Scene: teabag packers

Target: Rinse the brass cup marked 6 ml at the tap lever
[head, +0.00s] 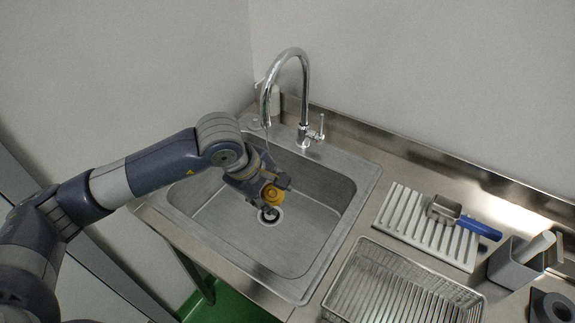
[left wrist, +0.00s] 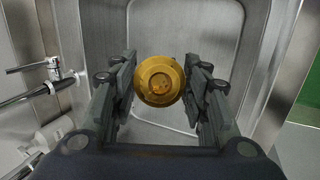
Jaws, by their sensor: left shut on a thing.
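My left gripper (head: 268,190) is over the sink basin (head: 320,190), shut on a brass cup (head: 273,195). In the left wrist view the brass cup (left wrist: 159,80) sits between the two fingers of the left gripper (left wrist: 160,85). Its marking is not readable. The chrome tap (head: 290,55) arches over the back of the sink, with its lever (head: 321,128) on the right side. A thin streak like water runs from the spout down behind my wrist. Whether it meets the cup is hidden. My right gripper is not in view.
To the right of the sink are a white ribbed rack (head: 410,218) with a blue-handled metal scoop (head: 465,217) on it, a wire basket (head: 375,285) and a grey holder (head: 515,264). Walls close off the back. The basin's right half is free.

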